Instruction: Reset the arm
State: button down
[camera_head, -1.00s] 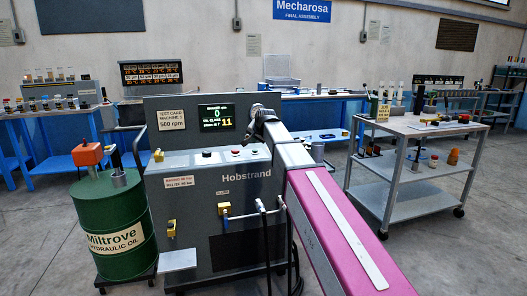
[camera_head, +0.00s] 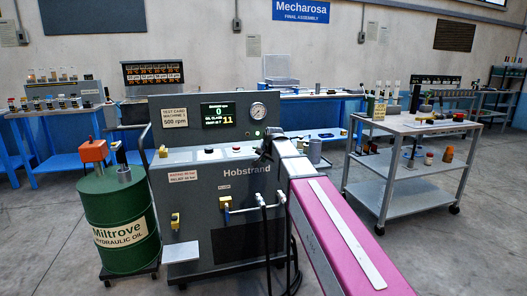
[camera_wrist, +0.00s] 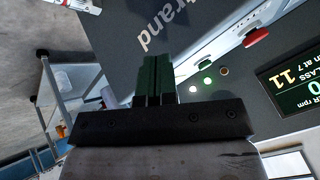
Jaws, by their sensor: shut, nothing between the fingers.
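My gripper (camera_head: 264,150) is at the end of my pink and grey arm, in front of the grey Hobstrand test machine (camera_head: 215,225). In the wrist view my gripper's dark fingers (camera_wrist: 154,80) are together, with nothing between them. They point toward the machine's front panel (camera_wrist: 190,35), which fills much of that view, turned over. The gripper hides part of the machine's upper right front in the head view. A clear gap or contact with the panel cannot be told.
A green oil drum (camera_head: 122,225) stands left of the machine. A grey trolley (camera_head: 395,200) with bottles and small parts stands right. Hoses (camera_head: 266,235) hang from the machine front, close beside my arm. Open floor (camera_head: 480,240) lies at right.

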jog(key=s+d+f+n+g+h, duration=0.1)
jog(key=s+d+f+g, duration=0.1)
jog(key=s+d+f, duration=0.4)
jog(key=s+d+f+n+g, duration=0.1)
jog(key=s+d+f+g, duration=0.2)
jog(key=s+f, duration=1.1)
jog(key=s+d+f+n+g+h, duration=0.1)
jog(key=s+d+f+n+g, duration=0.1)
jog(key=s+d+f, duration=0.7)
jog(key=shift+s+d+f+h, duration=0.3)
jog(key=shift+s+f, duration=0.15)
jog(key=shift+s, duration=0.35)
